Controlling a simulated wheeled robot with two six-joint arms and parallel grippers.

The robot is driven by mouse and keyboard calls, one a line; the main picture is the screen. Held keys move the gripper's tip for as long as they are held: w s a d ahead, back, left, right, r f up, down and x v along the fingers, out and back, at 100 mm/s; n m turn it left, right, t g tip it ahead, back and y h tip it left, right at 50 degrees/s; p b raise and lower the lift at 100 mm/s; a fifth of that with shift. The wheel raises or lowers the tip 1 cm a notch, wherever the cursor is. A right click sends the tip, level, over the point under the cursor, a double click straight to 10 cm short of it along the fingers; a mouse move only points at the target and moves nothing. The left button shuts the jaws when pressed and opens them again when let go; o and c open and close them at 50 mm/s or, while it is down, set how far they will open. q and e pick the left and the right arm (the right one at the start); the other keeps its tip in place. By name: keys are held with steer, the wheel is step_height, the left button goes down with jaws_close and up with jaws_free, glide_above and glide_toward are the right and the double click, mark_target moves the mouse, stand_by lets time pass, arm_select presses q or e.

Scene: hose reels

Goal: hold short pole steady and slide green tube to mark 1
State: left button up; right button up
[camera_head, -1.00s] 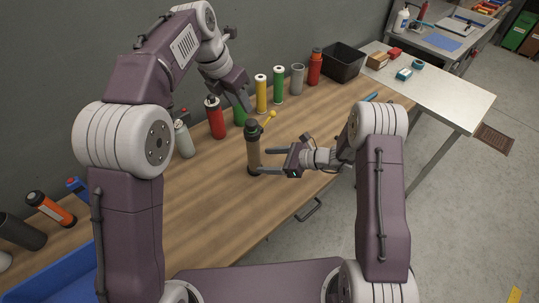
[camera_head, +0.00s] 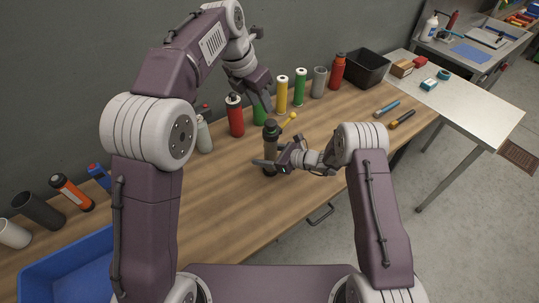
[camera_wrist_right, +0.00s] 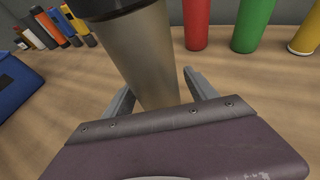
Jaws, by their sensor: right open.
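The short pole looks to be the upright grey-brown cylinder (camera_head: 269,158) with a dark cap and a yellow-tipped lever, standing on the bench. My right gripper (camera_head: 266,161) is open with its fingers on either side of the pole. In the right wrist view, the pole (camera_wrist_right: 152,55) leans across the picture between the fingers (camera_wrist_right: 160,84); contact cannot be told. A green tube (camera_head: 260,116) stands behind the pole, and also shows in the right wrist view (camera_wrist_right: 253,24). My left gripper (camera_head: 267,101) points down at its top; its jaws are unclear. No mark 1 is readable.
A red bottle (camera_head: 235,117) stands left of the green tube. A yellow tube (camera_head: 281,96), another green tube (camera_head: 299,89) and a grey tube (camera_head: 319,82) stand to the right. A blue bin (camera_head: 70,268) is at front left. The bench front is clear.

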jaws_close()
arm_select(q)
steer(key=o, duration=0.4)
steer(key=shift+f, duration=0.15)
steer(key=shift+o, duration=0.2)
steer(key=s+f+m+g+h, duration=0.3)
steer(key=s+f+g, duration=0.1)
steer(key=f, duration=0.4)
steer(key=m+t+h, duration=0.2)
steer(key=t+h, duration=0.6)
steer(key=h, duration=0.3)
glide_toward(278, 128)
step_height(278, 128, up, 3)
steer(key=a, duration=0.2)
steer(key=x, duration=1.2)
steer(key=shift+s+d+f, duration=0.1)
steer(key=shift+s+f, duration=0.05)
steer(key=shift+s, duration=0.3)
